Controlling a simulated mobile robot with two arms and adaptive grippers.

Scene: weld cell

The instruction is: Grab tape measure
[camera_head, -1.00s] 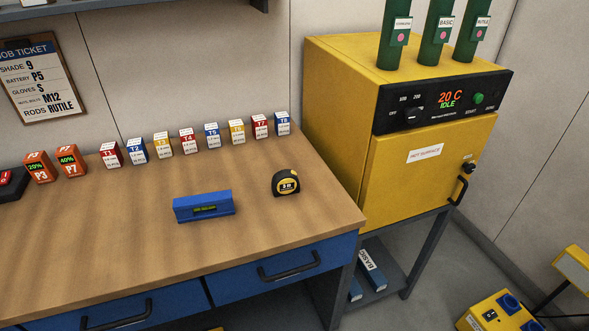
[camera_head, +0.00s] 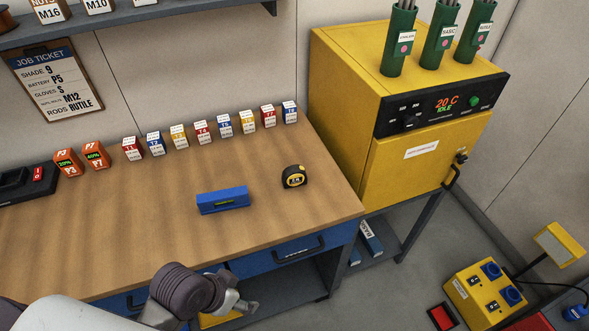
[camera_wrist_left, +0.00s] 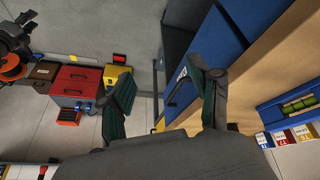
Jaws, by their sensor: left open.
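The tape measure (camera_head: 294,177), black with a yellow face, stands on the wooden workbench (camera_head: 120,225) near its right end. A blue level (camera_head: 223,200) lies to its left and nearer the front. My left gripper (camera_head: 246,303) is in front of the bench, below and left of the tape measure and well apart from it. In the left wrist view its two green-padded fingers (camera_wrist_left: 160,98) are spread with nothing between them. The tape measure cannot be made out in the left wrist view. My right gripper is not in view.
Several small labelled boxes (camera_head: 202,131) line the back of the bench. Orange batteries (camera_head: 95,155) stand at the left. A yellow oven (camera_head: 390,115) stands right of the bench. Blue drawers (camera_head: 290,250) form the bench front. The bench top around the tape measure is clear.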

